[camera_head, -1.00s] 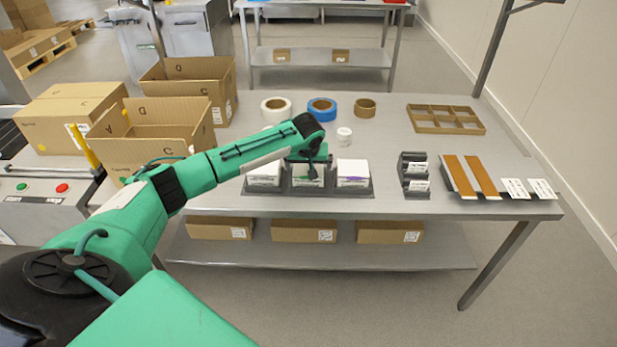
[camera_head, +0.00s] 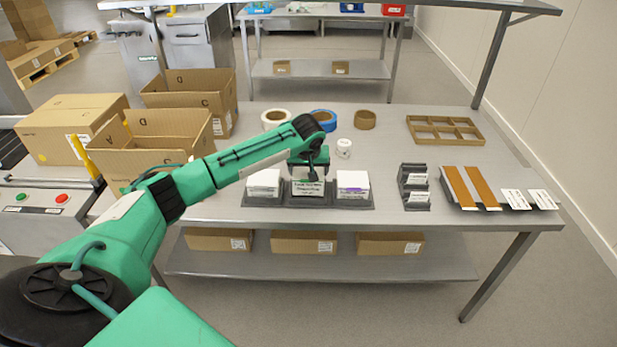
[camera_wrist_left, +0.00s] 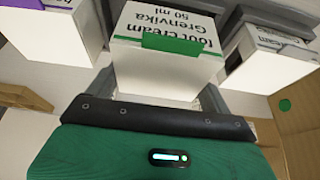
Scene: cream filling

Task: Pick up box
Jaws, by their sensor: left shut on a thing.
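My left gripper (camera_head: 308,176) is over the middle slot of a dark grey holder (camera_head: 335,204) on the steel table. It is shut on a white foot cream box with a green stripe. In the left wrist view this box (camera_wrist_left: 165,68) is between my fingers, with its printed face showing. A white box (camera_head: 264,181) stands in the left slot and a purple-marked white box (camera_head: 352,183) in the right slot. My right gripper is not in view.
Tape rolls (camera_head: 322,117) and a small white jar (camera_head: 344,147) stand behind the holder. A small dark rack (camera_head: 414,188) and a divided cardboard tray (camera_head: 446,130) are to the right. Open cartons (camera_head: 160,125) stand at the left, near my arm.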

